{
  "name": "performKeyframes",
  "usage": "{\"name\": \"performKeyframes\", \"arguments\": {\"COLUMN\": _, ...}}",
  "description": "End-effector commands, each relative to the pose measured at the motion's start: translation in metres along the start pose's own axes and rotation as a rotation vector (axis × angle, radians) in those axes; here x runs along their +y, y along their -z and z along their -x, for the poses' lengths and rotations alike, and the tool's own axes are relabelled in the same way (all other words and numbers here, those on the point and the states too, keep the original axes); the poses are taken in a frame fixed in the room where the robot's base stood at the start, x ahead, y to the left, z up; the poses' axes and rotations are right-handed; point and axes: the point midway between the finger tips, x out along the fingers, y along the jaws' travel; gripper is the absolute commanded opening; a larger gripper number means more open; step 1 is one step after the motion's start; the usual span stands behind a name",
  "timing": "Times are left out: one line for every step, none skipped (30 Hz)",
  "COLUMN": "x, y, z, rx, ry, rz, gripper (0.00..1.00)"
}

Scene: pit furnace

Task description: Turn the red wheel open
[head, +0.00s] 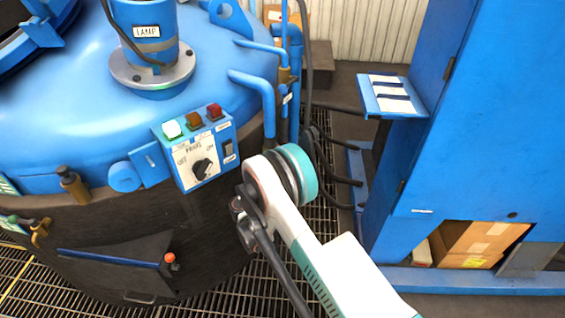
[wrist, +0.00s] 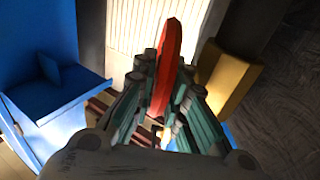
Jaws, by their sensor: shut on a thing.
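The red wheel (wrist: 170,40) shows in the wrist view as a narrow upright red shape, seen nearly edge-on. My gripper (wrist: 167,85) has its teal and grey fingers on both sides of the wheel and is shut on it. The wheel's upper part sticks out beyond the fingertips. Its lower part and its mount are mostly hidden by the fingers. In the head view neither the wheel nor my gripper can be made out; only my white and teal arm shows. How far the wheel is turned cannot be told.
A blue furnace (head: 70,130) with a switch box (head: 197,148) and blue pipes (head: 262,95) stands at left. A blue cabinet (head: 500,130) with a small shelf (head: 420,105) stands at right. Hoses (head: 325,160) hang between them above floor grating. A yellowish box (wrist: 228,80) is right of my gripper.

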Motion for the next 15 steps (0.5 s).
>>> {"name": "performKeyframes", "arguments": {"x": -0.0006, "y": -0.0004, "z": 0.0003, "rx": 0.001, "ry": 0.001, "rz": 0.000, "gripper": 0.00}}
{"name": "performKeyframes", "arguments": {"x": -0.0005, "y": -0.0004, "z": 0.0003, "rx": 0.002, "ry": 0.001, "rz": -0.001, "gripper": 0.00}}
{"name": "performKeyframes", "arguments": {"x": -0.0006, "y": -0.0004, "z": 0.0003, "rx": 0.002, "ry": 0.001, "rz": -0.001, "gripper": 0.00}}
{"name": "performKeyframes", "arguments": {"x": -0.0006, "y": -0.0004, "z": 0.0003, "rx": 0.002, "ry": 0.001, "rz": -0.001, "gripper": 0.00}}
{"name": "performKeyframes", "arguments": {"x": -0.0005, "y": -0.0004, "z": 0.0003, "rx": 0.002, "ry": 0.001, "rz": -0.001, "gripper": 0.00}}
{"name": "performKeyframes", "arguments": {"x": -0.0005, "y": -0.0004, "z": 0.0003, "rx": 0.002, "ry": 0.001, "rz": -0.001, "gripper": 0.00}}
{"name": "performKeyframes", "arguments": {"x": -0.0005, "y": -0.0004, "z": 0.0003, "rx": 0.002, "ry": 0.001, "rz": -0.001, "gripper": 0.00}}
{"name": "performKeyframes", "arguments": {"x": -0.0005, "y": -0.0004, "z": 0.0003, "rx": 0.002, "ry": 0.001, "rz": -0.001, "gripper": 0.00}}
{"name": "performKeyframes", "arguments": {"x": -0.0005, "y": -0.0004, "z": 0.0003, "rx": 0.002, "ry": 0.001, "rz": -0.001, "gripper": 0.00}}
{"name": "performKeyframes", "arguments": {"x": -0.0005, "y": -0.0004, "z": 0.0003, "rx": 0.001, "ry": 0.001, "rz": -0.001, "gripper": 0.00}}
{"name": "performKeyframes", "arguments": {"x": -0.0005, "y": -0.0004, "z": 0.0003, "rx": 0.001, "ry": 0.001, "rz": -0.001, "gripper": 0.00}}
{"name": "performKeyframes", "arguments": {"x": -0.0005, "y": -0.0004, "z": 0.0002, "rx": 0.001, "ry": 0.001, "rz": 0.000, "gripper": 0.22}}
{"name": "performKeyframes", "arguments": {"x": -0.0005, "y": -0.0004, "z": 0.0002, "rx": 0.001, "ry": 0.001, "rz": 0.000, "gripper": 0.29}}
{"name": "performKeyframes", "arguments": {"x": -0.0004, "y": -0.0004, "z": 0.0002, "rx": 0.001, "ry": 0.001, "rz": 0.000, "gripper": 0.33}}
{"name": "performKeyframes", "arguments": {"x": -0.0004, "y": -0.0004, "z": 0.0002, "rx": 0.001, "ry": 0.001, "rz": 0.000, "gripper": 0.33}}
